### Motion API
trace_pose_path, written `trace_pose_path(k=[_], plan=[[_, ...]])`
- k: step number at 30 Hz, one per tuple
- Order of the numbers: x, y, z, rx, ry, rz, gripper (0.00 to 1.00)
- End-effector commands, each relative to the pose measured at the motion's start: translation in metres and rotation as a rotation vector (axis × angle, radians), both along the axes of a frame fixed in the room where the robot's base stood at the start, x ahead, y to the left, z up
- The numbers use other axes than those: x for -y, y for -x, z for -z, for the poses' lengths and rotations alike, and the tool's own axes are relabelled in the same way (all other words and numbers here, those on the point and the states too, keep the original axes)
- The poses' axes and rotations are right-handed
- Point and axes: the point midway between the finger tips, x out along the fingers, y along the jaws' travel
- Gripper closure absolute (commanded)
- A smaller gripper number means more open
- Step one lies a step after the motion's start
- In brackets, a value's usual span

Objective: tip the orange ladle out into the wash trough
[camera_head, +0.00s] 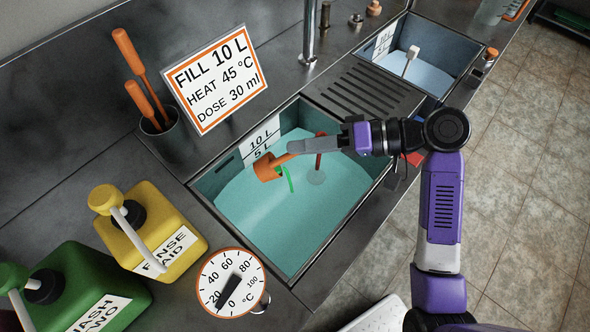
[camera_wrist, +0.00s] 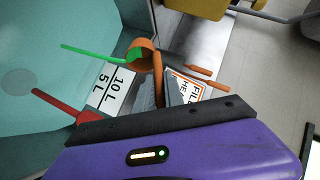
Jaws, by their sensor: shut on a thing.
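My gripper (camera_head: 294,147) is shut on the handle of the orange ladle (camera_head: 267,168), above the left basin, the wash trough (camera_head: 245,240), which holds teal water. The ladle is tilted over the trough. In the wrist view, the ladle's cup (camera_wrist: 143,44) has green in it. A thin green streak, seemingly liquid, runs from the cup; it also shows below the ladle in the head view. The streak's lower end reaches over the water. Part of the ladle handle is hidden by my gripper.
A FILL sign (camera_head: 214,78) and a pot with orange handles (camera_head: 160,135) stand behind. Yellow (camera_head: 150,235) and green (camera_head: 80,290) jugs and a dial (camera_head: 230,282) are front left. A second basin (camera_head: 430,75) lies right.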

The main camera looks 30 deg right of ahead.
Motion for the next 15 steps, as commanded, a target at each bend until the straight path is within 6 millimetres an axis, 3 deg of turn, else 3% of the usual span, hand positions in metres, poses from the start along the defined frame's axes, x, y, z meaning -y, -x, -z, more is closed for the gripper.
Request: trace_pose_path(k=[15], plan=[[0.0053,0.0008,0.0037,0.012,-0.057,0.001,1.00]])
